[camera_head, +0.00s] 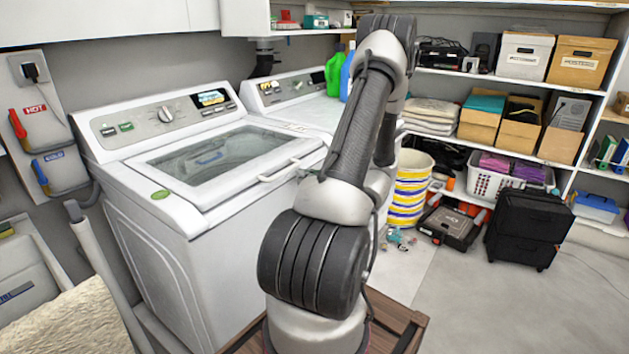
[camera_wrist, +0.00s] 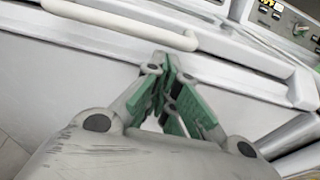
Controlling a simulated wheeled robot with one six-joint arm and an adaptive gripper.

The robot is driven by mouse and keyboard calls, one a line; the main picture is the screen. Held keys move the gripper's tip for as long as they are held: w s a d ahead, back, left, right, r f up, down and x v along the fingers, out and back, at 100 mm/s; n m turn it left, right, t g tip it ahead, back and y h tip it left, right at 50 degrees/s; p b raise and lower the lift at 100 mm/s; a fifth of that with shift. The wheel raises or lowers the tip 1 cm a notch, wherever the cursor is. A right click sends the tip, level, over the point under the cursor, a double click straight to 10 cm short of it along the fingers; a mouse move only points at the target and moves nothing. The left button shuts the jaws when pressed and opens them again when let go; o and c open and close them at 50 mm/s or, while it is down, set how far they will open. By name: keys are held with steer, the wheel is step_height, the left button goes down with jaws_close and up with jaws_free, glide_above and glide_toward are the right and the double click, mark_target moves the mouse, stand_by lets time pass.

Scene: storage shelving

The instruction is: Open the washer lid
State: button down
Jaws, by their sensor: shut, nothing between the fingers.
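The white washer (camera_head: 160,210) stands at the left in the head view. Its lid (camera_head: 222,160), a white frame around a dark window, lies down flat on the top. A white bar handle (camera_head: 280,172) is on the lid's front edge. In the wrist view the handle (camera_wrist: 120,20) runs from the upper left to the upper middle. My gripper (camera_wrist: 168,65), with green finger pads, is shut and empty. Its tips appear just below the right end of the handle; I cannot tell whether they touch.
A second white machine (camera_head: 300,95) stands behind the washer, with a green bottle (camera_head: 334,75) on it. The floor (camera_head: 500,310) at the front right is clear.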

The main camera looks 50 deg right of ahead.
steer(key=shift+w+f, duration=0.1)
steer(key=shift+w, duration=0.55)
